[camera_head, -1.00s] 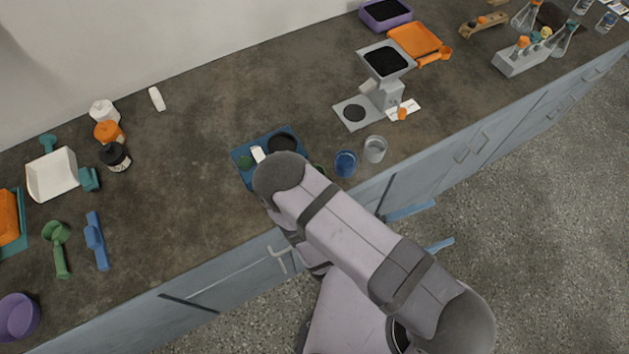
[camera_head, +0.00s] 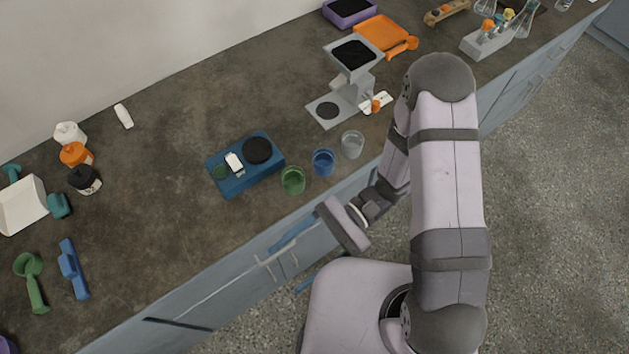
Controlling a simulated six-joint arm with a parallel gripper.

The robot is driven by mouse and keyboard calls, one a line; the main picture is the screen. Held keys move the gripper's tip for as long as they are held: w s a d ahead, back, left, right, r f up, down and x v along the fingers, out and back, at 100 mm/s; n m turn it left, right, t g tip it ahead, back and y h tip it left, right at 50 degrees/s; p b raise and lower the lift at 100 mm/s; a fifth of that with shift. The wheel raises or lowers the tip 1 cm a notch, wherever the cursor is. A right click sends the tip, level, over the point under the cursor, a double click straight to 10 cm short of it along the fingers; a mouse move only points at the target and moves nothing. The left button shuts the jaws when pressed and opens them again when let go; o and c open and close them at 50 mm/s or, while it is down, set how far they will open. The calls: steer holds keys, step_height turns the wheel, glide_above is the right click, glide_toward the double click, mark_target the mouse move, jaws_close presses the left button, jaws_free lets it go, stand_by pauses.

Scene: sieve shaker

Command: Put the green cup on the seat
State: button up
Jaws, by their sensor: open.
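The green cup (camera_head: 292,180) stands upright on the counter, just right of the blue device (camera_head: 232,187). That device has a round black pad (camera_head: 258,150) on top, bare, with a white piece and a small green disc beside it. Which round spot is the seat, I cannot tell for sure; a grey stand (camera_head: 318,122) behind also has a black disc on its base. My gripper (camera_head: 342,225) is off the counter's front edge, right of and nearer than the green cup, apart from it. It is open and seems empty; its fingertips are hard to make out.
A blue cup (camera_head: 323,162) and a clear cup (camera_head: 352,144) stand in a row right of the green cup. A hopper (camera_head: 354,56) tops the grey stand. Bottles (camera_head: 75,155) and scoops (camera_head: 72,268) are at left. The counter between is clear.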

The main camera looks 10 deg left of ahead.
mark_target(301, 186)
steer(key=w+m+t+y, duration=0.1)
steer(key=w+m+t, duration=0.3)
steer(key=w+t, duration=0.1)
steer(key=w+f+m+t+y+b, duration=0.1)
steer(key=w+m+t, duration=0.3)
steer(key=w, duration=0.3)
steer(key=w+f+m+t, duration=0.1)
steer(key=w+m+t, duration=0.3)
steer(key=w+t, duration=0.2)
steer(key=shift+w+a+f+m+y, duration=0.1)
steer(key=shift+w+a+m+y, duration=0.25)
steer(key=shift+w, duration=0.25)
steer(key=shift+d+f+m+t+h+b, duration=0.2)
steer(key=shift+d+f+m+t+h, duration=0.15)
steer(key=shift+f+m, duration=0.2)
steer(key=shift+d+f+m+t+h+b, duration=0.2)
steer(key=shift+d+f+m+t, duration=0.1)
steer(key=shift+f+m+t, duration=0.15)
steer(key=shift+s+d+f+m+h, duration=0.1)
steer(key=shift+d+f+m+h, duration=0.2)
steer(key=shift+f, duration=0.2)
steer(key=shift+p+x, duration=0.8)
steer(key=shift+x, duration=0.8)
steer(key=shift+p+x, duration=0.9)
steer(key=shift+x, duration=1.2)
steer(key=shift+r, duration=0.1)
steer(key=c, duration=1.3)
steer(key=shift+o, duration=0.2)
steer(key=shift+r, duration=0.15)
